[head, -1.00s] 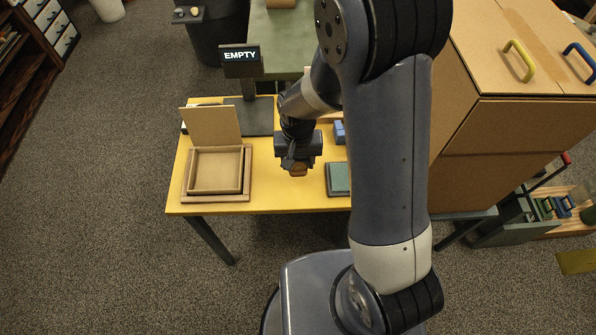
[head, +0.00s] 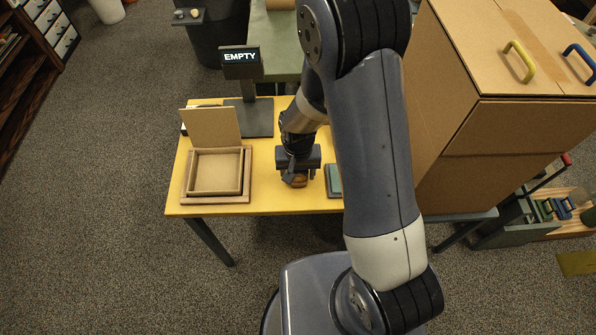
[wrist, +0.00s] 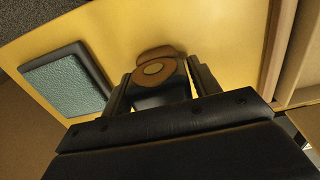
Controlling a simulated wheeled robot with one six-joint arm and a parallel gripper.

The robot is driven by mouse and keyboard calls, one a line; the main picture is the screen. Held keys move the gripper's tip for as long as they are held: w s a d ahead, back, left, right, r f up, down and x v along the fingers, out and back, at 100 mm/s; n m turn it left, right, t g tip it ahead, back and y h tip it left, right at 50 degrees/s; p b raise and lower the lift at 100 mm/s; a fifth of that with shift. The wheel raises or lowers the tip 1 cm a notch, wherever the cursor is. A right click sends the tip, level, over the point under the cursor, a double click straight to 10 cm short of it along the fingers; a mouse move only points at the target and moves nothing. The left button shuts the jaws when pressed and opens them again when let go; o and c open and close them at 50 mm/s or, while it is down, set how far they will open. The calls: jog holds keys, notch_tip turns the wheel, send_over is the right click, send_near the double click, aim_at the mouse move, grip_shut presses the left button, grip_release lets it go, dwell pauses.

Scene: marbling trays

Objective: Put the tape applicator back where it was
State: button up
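The tape applicator, with a brown-orange roll and a pale round centre, is between my gripper's fingers in the wrist view (wrist: 153,70). In the head view its brown part (head: 296,182) shows just under my gripper (head: 296,176), above the front middle of the yellow table (head: 265,200). My gripper (wrist: 160,90) is shut on it, a finger at each side of its dark body. I cannot tell whether it touches the table.
An open wooden box (head: 246,180) with a raised lid stands left. A teal pad (wrist: 65,82) in a dark frame lies right of my gripper in the head view (head: 334,181). A sign reading EMPTY (head: 240,60) stands behind. A large cardboard box (head: 480,150) is at right.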

jog(key=shift+o, duration=1.4)
notch_tip(320, 180, up, 12)
jog(key=shift+r+p, duration=0.15)
jog(key=shift+p, duration=0.15)
jog(key=shift+f, duration=5.55)
jog(key=shift+f, duration=0.1)
